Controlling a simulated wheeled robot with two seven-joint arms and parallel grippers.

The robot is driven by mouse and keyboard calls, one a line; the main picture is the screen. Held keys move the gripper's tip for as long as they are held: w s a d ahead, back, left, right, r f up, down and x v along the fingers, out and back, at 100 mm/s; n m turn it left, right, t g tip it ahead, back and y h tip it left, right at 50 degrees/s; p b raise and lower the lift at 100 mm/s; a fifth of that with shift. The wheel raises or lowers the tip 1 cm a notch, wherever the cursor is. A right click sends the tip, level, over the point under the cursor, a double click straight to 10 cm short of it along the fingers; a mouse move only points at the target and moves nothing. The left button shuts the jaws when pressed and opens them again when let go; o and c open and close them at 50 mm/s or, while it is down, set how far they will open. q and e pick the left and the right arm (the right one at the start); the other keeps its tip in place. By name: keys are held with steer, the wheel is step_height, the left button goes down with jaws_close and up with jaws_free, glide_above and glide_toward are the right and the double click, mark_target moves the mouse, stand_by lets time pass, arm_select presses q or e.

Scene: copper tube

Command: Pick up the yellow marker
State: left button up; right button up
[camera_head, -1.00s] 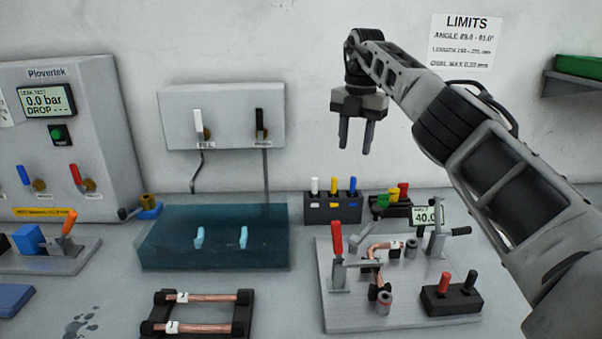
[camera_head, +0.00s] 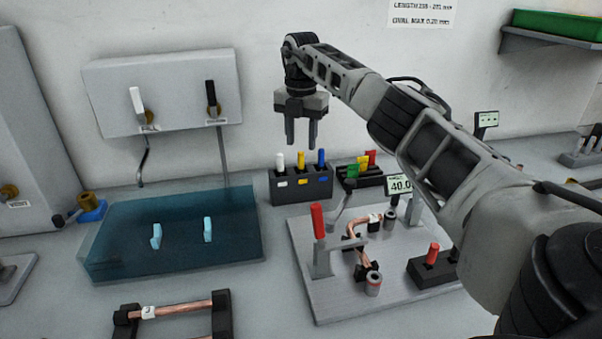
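The yellow marker (camera_head: 301,162) stands upright in a dark marker holder (camera_head: 303,187), in the middle slot between a white marker (camera_head: 281,162) and a blue marker (camera_head: 321,158). Yellow, white and blue labels mark the holder's front. My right gripper (camera_head: 301,143) hangs above the holder, fingers pointing down. Its two fingers are apart with nothing between them. The fingertips appear just above the yellow marker's top; the exact gap in depth is hard to tell. My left gripper is not in view.
Right of the holder is a dark rack with green, yellow and red pieces (camera_head: 360,167). In front is a fixture plate (camera_head: 330,290) with a red-handled clamp (camera_head: 318,222) and a copper tube (camera_head: 353,236). A blue-green tank (camera_head: 110,262) stands to the left. The wall is close behind.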

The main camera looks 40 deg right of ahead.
mark_target(301, 152)
step_height(301, 152, down, 5)
steer(key=shift+a+f+p, duration=0.1)
steer(key=shift+p, duration=0.5)
jaws_close()
